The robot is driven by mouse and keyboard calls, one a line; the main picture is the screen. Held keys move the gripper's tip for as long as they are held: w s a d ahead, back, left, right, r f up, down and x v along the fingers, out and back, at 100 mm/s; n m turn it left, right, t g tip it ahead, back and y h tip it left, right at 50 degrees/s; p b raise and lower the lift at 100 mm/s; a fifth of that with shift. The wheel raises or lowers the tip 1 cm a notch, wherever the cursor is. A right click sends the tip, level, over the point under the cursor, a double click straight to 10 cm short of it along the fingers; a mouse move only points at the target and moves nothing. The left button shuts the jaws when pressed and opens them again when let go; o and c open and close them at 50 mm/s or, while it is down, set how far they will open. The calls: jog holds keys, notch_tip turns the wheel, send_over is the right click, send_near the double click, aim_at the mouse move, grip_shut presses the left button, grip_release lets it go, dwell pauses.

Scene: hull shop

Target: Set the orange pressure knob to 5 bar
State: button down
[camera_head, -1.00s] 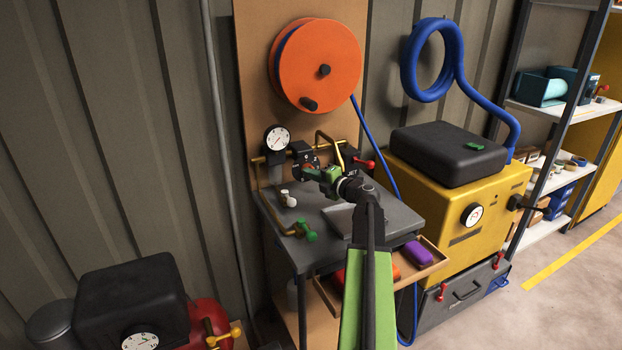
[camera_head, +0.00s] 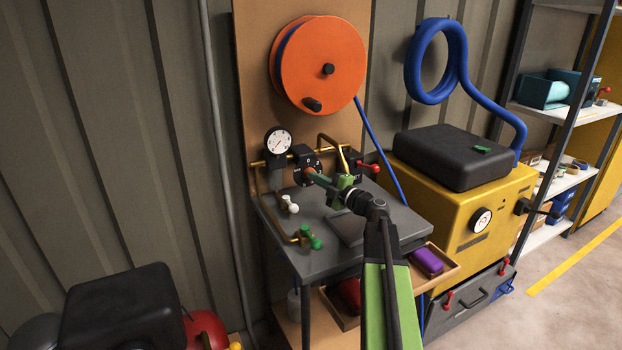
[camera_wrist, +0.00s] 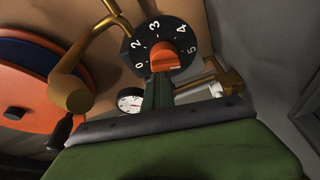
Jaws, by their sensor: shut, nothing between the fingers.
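The orange knob (camera_wrist: 165,57) sits on a round black dial (camera_wrist: 158,25) with white numbers; 0, 2, 3, 4 and 5 show in the wrist view. I cannot tell exactly which number its pointer marks. In the head view the dial (camera_head: 303,166) is on the bench's back pipework, and my gripper hides much of the knob. My gripper (camera_wrist: 158,80) is shut and empty, its fingertips just in front of the knob; it also shows in the head view (camera_head: 314,177). Whether they touch the knob is unclear. A white pressure gauge (camera_head: 278,141) is left of the dial.
A red-handled valve (camera_head: 370,167) is right of the dial. White (camera_head: 292,207) and green (camera_head: 315,243) valve handles are at the bench's left. An orange hose reel (camera_head: 318,65) hangs above. A yellow machine (camera_head: 470,215) stands to the right.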

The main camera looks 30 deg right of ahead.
jog(key=shift+s+d+h, duration=0.15)
jog(key=shift+d+h, duration=0.25)
jog(key=shift+d, duration=0.15)
jog(key=a+r+p, duration=0.2)
jog(key=a, duration=0.3)
jog(key=f+b+v, duration=0.1)
jog(key=v, duration=0.9)
jog(key=shift+d+y, duration=0.15)
jog(key=shift+y, duration=0.25)
